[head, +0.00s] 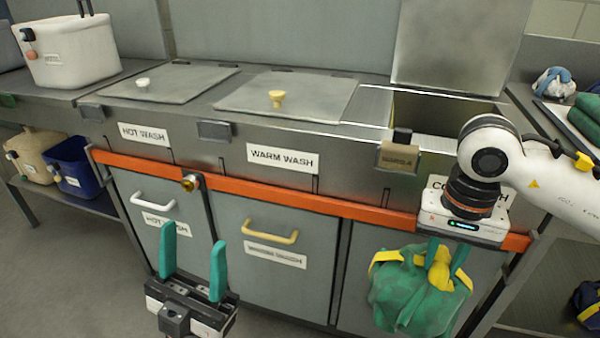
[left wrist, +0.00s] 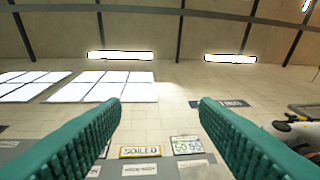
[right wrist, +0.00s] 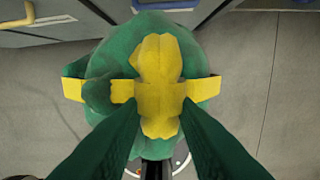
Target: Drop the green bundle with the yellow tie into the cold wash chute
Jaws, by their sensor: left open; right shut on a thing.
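The green bundle with the yellow tie (head: 415,300) hangs from my right gripper (head: 448,257), in front of the cabinet below the orange rail. In the right wrist view, the fingers are shut on the bundle's gathered top by the yellow tie (right wrist: 158,85). The cold wash chute (head: 440,112) is the open hatch at the right of the counter, its lid (head: 455,45) standing up behind it. My right arm partly covers its label. The bundle is lower than the opening and in front of it. My left gripper (head: 193,275) is open and empty, fingers pointing up, before the hot and warm wash doors.
The hot wash lid (head: 170,84) and warm wash lid (head: 287,97) are closed. An orange rail (head: 300,197) crosses the cabinet front. A white bin (head: 68,50) stands at left, a blue bin (head: 75,165) below.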

